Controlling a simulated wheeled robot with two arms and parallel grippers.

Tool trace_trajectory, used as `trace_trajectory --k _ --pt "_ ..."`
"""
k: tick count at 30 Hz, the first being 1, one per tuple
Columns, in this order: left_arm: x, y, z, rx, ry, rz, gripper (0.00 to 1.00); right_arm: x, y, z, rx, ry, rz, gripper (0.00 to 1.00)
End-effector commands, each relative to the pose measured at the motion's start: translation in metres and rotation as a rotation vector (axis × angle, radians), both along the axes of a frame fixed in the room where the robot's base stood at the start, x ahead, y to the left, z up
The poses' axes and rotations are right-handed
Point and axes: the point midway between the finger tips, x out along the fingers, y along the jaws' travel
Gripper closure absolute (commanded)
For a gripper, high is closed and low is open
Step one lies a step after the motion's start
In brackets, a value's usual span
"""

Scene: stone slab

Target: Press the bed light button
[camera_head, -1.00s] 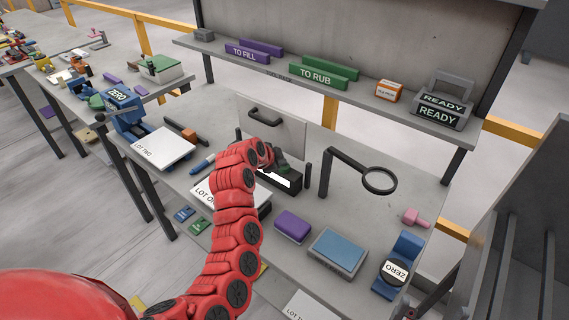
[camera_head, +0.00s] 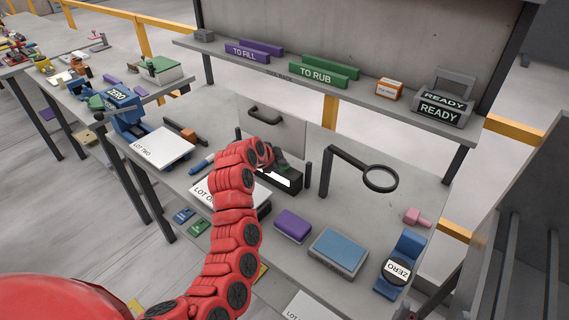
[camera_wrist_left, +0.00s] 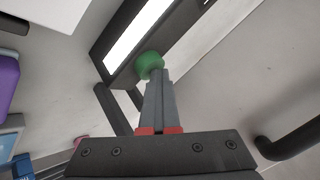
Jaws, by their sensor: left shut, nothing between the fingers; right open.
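The bed light is a black box (camera_head: 290,184) with a glowing white panel, at the middle of the bench in the head view. In the left wrist view its black frame (camera_wrist_left: 117,68) and a round green button (camera_wrist_left: 149,66) on its edge show. My left gripper (camera_wrist_left: 156,73) is shut and empty, its fingertips at the green button, seemingly touching it; the exact contact is hard to tell. In the head view my red left arm and hand hide part of the box, and the left gripper (camera_head: 281,163) is partly hidden. My right gripper is in neither view.
A magnifier on a black stand (camera_head: 380,179) is right of the light. A black drawer handle (camera_head: 265,115) is behind it. A shelf (camera_head: 300,78) runs above.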

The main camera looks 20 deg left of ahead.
Motion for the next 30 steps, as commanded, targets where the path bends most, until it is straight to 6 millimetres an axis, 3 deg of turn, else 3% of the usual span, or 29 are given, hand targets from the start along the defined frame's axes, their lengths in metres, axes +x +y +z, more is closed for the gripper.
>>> trace_trajectory --k 1,14,30 --pt "-0.005 0.0 -0.018 0.003 0.034 -0.003 1.0 0.0 0.0 -0.007 0.0 0.0 0.0 0.0" --pt "-0.005 0.0 -0.014 0.002 0.037 -0.003 1.0 0.0 0.0 -0.008 0.0 0.0 0.0 0.0" --pt "-0.001 0.001 0.05 0.004 0.012 -0.001 1.0 0.0 0.0 -0.008 0.0 0.0 0.0 0.0"
